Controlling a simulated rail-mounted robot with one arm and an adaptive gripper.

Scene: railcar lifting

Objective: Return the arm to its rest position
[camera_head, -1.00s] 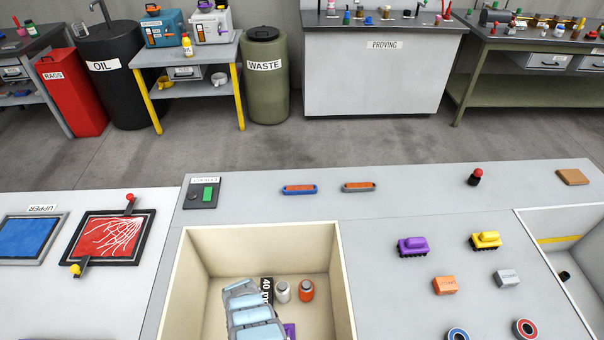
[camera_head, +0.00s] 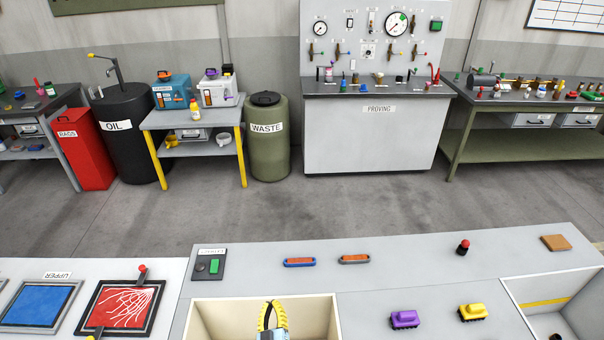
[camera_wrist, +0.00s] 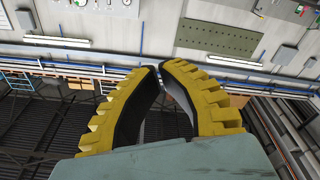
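My gripper (camera_head: 271,303) shows at the bottom of the head view, in front of the cream-walled bay. Its yellow toothed fingers point up and curve in until their tips meet or nearly meet. The wrist camera looks up toward the ceiling and an upper wall. Most of my arm is below the head view's edge.
The cream bay's wall (camera_head: 212,322) surrounds the arm. Purple (camera_head: 404,319) and yellow (camera_head: 472,312) parts sit on the grey worktop (camera_head: 420,272) to the right. A red-knobbed post (camera_head: 463,247) stands farther back. The air around the gripper looks clear.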

